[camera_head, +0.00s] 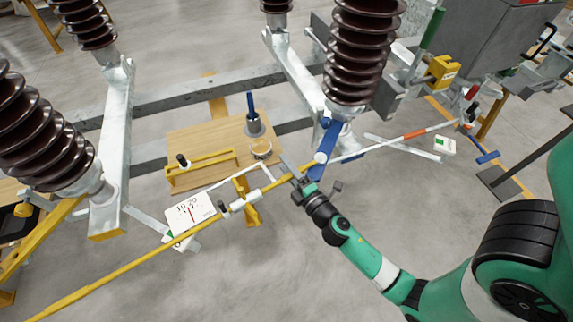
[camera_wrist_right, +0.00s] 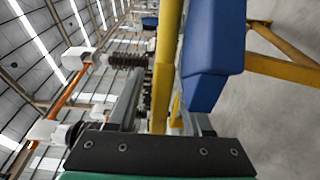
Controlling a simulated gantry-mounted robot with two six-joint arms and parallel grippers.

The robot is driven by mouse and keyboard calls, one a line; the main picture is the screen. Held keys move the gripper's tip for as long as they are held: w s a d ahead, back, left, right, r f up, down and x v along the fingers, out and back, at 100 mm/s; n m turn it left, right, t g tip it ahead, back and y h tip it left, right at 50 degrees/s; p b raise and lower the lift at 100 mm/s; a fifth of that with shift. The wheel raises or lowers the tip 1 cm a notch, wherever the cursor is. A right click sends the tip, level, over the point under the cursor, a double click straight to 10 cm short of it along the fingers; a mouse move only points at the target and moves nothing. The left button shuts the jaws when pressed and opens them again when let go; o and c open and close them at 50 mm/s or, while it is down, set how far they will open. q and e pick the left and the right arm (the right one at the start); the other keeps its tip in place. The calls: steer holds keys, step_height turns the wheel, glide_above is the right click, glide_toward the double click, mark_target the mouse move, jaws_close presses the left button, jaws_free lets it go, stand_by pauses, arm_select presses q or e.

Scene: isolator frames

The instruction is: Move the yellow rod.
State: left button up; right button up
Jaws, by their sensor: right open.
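The yellow rod (camera_head: 130,262) runs diagonally in the head view from the lower left up to the middle, past a white fitting (camera_head: 245,201). My right gripper (camera_head: 296,172) is at the rod's upper right end, below the blue lever. In the right wrist view the rod (camera_wrist_right: 166,60) stands upright between the two fingers of my open right gripper (camera_wrist_right: 160,108). I cannot tell whether a finger touches it. A blue block (camera_wrist_right: 209,60) is close beside the right finger. My left gripper is not in view.
A wooden board (camera_head: 195,142) with a blue-handled tool (camera_head: 252,118) lies behind the rod. A blue lever (camera_head: 325,150) and a white rod with a red band (camera_head: 395,140) are close to my right gripper. Brown ribbed insulators (camera_head: 356,50) stand behind. Grey floor is open in front.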

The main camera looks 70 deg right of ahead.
jaws_close()
stand_by(1.4)
